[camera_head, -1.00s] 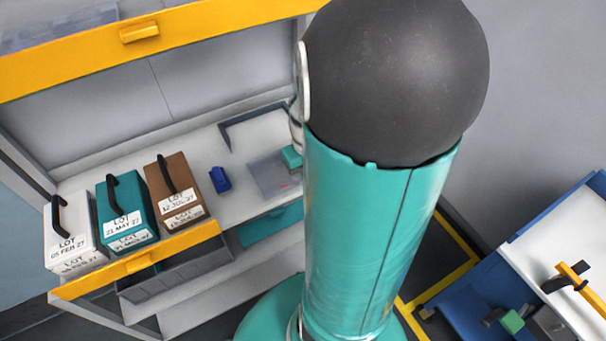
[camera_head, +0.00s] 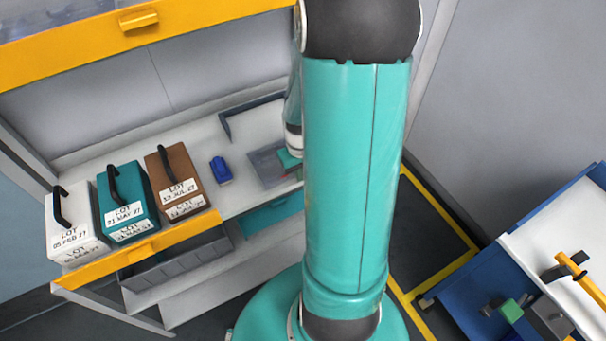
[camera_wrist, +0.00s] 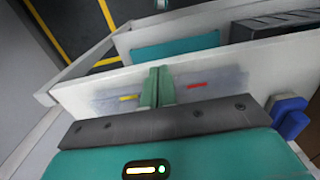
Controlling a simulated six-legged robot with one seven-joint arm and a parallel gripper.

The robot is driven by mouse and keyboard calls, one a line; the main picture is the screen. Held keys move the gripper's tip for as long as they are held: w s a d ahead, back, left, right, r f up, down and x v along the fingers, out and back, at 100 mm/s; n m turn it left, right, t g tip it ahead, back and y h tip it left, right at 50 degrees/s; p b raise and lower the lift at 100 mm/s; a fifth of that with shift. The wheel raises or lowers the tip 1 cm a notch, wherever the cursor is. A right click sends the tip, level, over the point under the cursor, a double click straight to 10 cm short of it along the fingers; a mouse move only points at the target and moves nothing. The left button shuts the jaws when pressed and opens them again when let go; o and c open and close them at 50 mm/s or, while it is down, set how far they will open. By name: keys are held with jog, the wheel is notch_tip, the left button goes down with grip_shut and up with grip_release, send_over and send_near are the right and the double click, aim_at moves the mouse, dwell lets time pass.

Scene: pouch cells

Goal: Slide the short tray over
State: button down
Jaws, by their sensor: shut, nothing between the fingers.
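A flat, greyish see-through piece (camera_head: 262,168), which looks like the short tray, lies on the white shelf right of the blue object. My arm hides its right side in the head view. In the wrist view it (camera_wrist: 215,85) shows around my fingers, with a red mark right of them and a yellow mark left. My gripper (camera_wrist: 155,88) is shut and empty, its green fingers pointing down at the see-through piece. I cannot tell whether they touch it. In the head view my gripper (camera_head: 289,160) shows partly at the piece's right end.
White, teal and brown lot boxes (camera_head: 125,205) stand at the shelf's left. A blue object (camera_head: 220,171) sits between them and the see-through piece. A dark angled rail (camera_head: 226,126) lies behind. Grey (camera_head: 180,262) and teal (camera_head: 270,217) bins hang below. A blue-edged table (camera_head: 540,230) stands right.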

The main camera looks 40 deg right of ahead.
aim_at(271, 135)
jog(key=shift+w, duration=0.1)
jog(key=w+d, duration=0.2)
jog(key=w, duration=0.4)
jog(key=w+d, duration=0.1)
jog(key=w, duration=0.5)
jog(key=w+d, duration=0.2)
jog(key=w, duration=0.5)
jog(key=shift+d, duration=0.3)
notch_tip(271, 135, up, 3)
jog(key=shift+f, duration=0.1)
jog(key=s+a+r, duration=0.6)
jog(key=s+r, duration=0.4)
jog(key=s, duration=0.2)
jog(key=shift+s+a, duration=0.15)
jog(key=shift+a, duration=0.25)
jog(key=shift+r, duration=0.1)
